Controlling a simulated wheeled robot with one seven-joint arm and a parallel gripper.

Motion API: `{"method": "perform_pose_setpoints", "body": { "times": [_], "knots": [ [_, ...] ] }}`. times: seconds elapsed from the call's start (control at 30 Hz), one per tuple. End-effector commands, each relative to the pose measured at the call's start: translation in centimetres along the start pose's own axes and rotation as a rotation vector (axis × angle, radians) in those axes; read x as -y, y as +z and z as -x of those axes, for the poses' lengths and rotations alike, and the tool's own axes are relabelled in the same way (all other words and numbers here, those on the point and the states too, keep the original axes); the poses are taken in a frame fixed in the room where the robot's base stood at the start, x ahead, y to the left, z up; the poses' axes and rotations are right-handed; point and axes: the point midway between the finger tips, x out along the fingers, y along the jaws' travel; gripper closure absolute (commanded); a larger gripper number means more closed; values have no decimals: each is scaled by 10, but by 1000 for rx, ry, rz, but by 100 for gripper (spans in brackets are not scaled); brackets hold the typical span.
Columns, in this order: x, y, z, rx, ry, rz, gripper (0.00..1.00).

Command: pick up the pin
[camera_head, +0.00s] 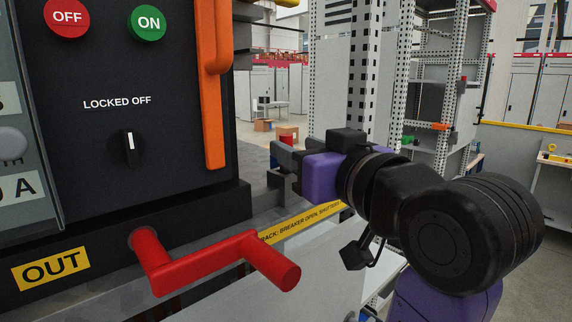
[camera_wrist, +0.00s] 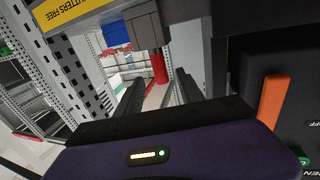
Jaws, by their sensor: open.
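In the wrist view, a red rod (camera_wrist: 159,69), which looks like the pin, stands out from a dark grey block (camera_wrist: 148,28). The rod shows between the two dark fingers of my gripper (camera_wrist: 160,88). The fingers are apart and parallel, and I see no contact with the rod. The rod's end inside the block is hidden. In the head view my gripper (camera_head: 279,168) is beside the right edge of the black breaker panel, above the yellow label strip.
A red crank (camera_head: 214,256) sticks out of the breaker front, left of and below my gripper. An orange lever (camera_head: 214,110) stands upright on the panel. The yellow label strip (camera_head: 305,219) runs below my gripper. A perforated metal frame (camera_head: 361,80) stands behind.

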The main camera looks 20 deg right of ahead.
Motion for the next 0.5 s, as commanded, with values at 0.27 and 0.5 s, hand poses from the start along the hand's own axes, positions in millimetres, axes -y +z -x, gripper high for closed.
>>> {"method": "perform_pose_setpoints", "body": {
  "times": [0.27, 0.5],
  "knots": [
    [1, 0, -29, 4, 0, 0, 55],
    [2, 0, -63, 3, -1, -1, 55]
  ]
}}
